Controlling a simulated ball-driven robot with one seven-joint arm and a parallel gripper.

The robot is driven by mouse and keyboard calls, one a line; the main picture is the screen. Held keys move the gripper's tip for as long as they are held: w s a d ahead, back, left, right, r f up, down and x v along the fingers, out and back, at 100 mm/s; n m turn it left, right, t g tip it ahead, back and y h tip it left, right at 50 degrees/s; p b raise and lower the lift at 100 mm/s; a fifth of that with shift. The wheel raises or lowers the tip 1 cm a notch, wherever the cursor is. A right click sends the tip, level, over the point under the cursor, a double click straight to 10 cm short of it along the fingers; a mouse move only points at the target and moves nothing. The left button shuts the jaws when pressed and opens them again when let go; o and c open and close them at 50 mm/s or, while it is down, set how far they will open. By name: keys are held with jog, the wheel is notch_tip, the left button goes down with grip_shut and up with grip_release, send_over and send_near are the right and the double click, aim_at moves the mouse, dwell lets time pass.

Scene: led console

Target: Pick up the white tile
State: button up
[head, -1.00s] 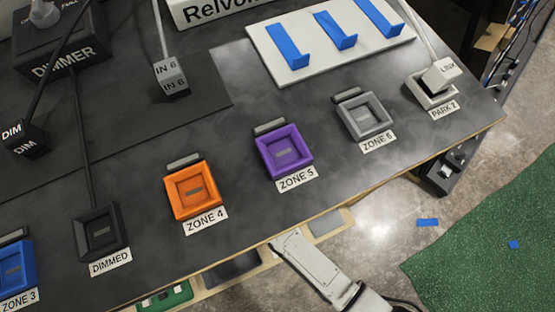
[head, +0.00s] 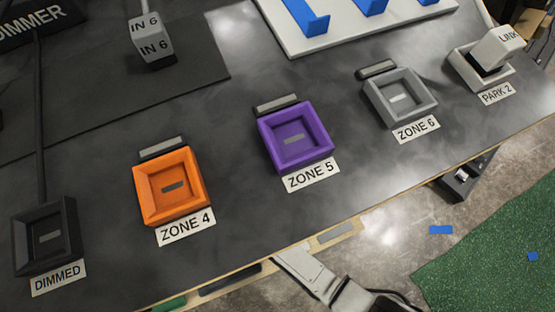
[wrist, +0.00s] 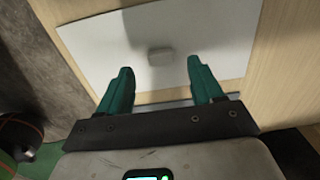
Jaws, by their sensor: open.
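I cannot tell how far above the sheet the fingers are. In the head view only a white arm link of mine shows below the table edge; my gripper is hidden there, and I cannot make out the tile.
The dark console top carries square sockets: orange Zone 4 (head: 171,212), purple Zone 5 (head: 297,163), grey Zone 6 (head: 400,117) and black Dimmed (head: 45,266). A LINK plug (head: 498,47) sits at Park 2. Pale wood surrounds the white sheet. A green mat (head: 500,250) lies on the floor.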

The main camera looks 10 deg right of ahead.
notch_tip(320, 180, down, 4)
jog(key=shift+b, duration=1.1)
jog(key=shift+r, duration=0.1)
grip_shut()
